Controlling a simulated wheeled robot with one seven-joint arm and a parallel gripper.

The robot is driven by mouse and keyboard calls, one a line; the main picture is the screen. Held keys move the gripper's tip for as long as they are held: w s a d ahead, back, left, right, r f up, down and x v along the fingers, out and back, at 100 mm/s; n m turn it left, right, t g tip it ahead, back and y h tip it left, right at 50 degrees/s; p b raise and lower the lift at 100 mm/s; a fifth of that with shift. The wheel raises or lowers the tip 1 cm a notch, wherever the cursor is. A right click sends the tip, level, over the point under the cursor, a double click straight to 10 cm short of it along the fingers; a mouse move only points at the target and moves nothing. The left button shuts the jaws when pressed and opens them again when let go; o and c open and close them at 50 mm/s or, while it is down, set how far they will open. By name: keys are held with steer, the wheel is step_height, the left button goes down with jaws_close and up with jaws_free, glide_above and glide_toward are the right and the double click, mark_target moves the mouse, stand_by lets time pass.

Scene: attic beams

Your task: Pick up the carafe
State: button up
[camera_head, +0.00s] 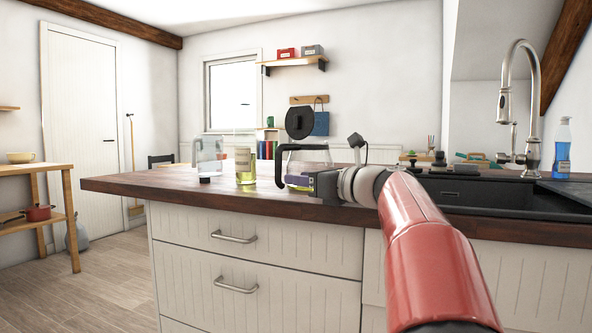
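The carafe (308,155) is clear glass with a black curved handle on its left side. It stands on the dark wooden counter (180,183), near the front edge. A round black disc (299,123), which looks like its raised lid, shows above it. My gripper (308,182) reaches in from the right at the height of the carafe's lower part and covers some of it from view. I cannot tell whether the fingers touch the carafe or are beside it. The gap between the fingers is hidden, so open or shut does not show.
Left of the carafe stand a jar with yellowish contents (245,166) and a clear glass vessel (208,151). A black sink (470,190) with a tall tap (535,95) and a blue bottle (563,148) are at right. The counter's left end is clear.

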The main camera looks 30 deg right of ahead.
mark_target(281, 173)
steer(key=p+x, duration=0.1)
steer(key=x, duration=0.7)
steer(key=shift+r, duration=0.25)
jaws_close()
